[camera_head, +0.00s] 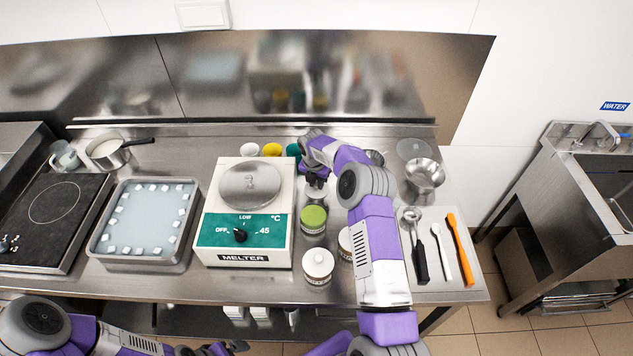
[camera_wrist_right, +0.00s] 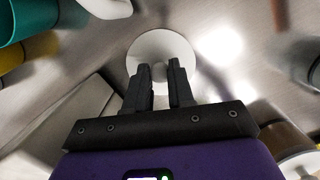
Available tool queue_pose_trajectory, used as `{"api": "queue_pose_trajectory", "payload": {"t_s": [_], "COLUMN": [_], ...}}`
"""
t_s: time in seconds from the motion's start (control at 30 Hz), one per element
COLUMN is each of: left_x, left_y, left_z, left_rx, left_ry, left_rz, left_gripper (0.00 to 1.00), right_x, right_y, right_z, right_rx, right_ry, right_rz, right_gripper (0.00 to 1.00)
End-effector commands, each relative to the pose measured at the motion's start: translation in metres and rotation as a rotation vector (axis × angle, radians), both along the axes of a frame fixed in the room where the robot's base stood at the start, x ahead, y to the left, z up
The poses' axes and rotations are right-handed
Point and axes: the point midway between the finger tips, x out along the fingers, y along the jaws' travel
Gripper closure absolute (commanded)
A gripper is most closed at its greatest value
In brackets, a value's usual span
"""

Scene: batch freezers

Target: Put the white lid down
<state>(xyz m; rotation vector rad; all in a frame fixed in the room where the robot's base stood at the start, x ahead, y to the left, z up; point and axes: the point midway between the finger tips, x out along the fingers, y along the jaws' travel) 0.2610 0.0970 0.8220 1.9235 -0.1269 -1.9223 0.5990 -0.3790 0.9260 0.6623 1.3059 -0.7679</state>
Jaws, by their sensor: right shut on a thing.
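My right gripper (camera_head: 316,180) is low over the counter, just right of the melter. In the right wrist view the gripper (camera_wrist_right: 163,78) is shut on the white lid (camera_wrist_right: 165,48), a round white disc at its fingertips. The fingers hide part of the lid, and I cannot tell whether it touches the surface beyond it. The lid is not clear in the head view, where the gripper and arm cover that spot. My left gripper (camera_head: 232,347) is partly visible at the bottom edge, away from the counter items; its opening is unclear.
The melter (camera_head: 243,258) stands left of my right gripper. A green-lidded jar (camera_head: 313,219) and a white-lidded jar (camera_head: 318,262) stand nearer me. White (camera_head: 249,149), yellow (camera_head: 272,149) and teal (camera_head: 294,150) items stand behind the melter. A metal bowl (camera_head: 424,174) is at the right.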

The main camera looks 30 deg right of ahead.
Motion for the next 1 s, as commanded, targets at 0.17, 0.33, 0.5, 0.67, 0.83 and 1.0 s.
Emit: {"api": "queue_pose_trajectory", "payload": {"t_s": [0.17,0.33,0.5,0.67,0.83,1.0], "left_x": [0.000,0.000,0.000,0.000,0.000,0.000], "left_y": [0.000,0.000,0.000,0.000,0.000,0.000], "left_z": [-0.002,-0.002,-0.001,0.002,0.001,0.002], "left_rx": [0.000,0.000,0.000,0.000,0.000,0.000], "left_ry": [0.000,0.000,0.000,0.000,0.000,0.000], "left_rz": [0.000,0.000,0.000,0.000,0.000,0.000], "left_gripper": [0.00,0.00,0.00,0.00,0.00,0.00], "right_x": [0.000,0.000,0.000,0.000,-0.003,-0.007], "right_y": [0.000,0.000,0.000,0.001,0.005,0.010], "right_z": [-0.002,-0.002,-0.002,0.011,0.045,0.082], "right_rx": [0.000,0.000,0.000,0.000,-0.002,0.000], "right_ry": [0.000,0.000,0.000,-0.001,-0.002,-0.003], "right_rz": [0.001,0.001,0.001,0.001,0.002,0.000], "right_gripper": [0.60,0.52,0.52,0.52,0.52,0.52]}}
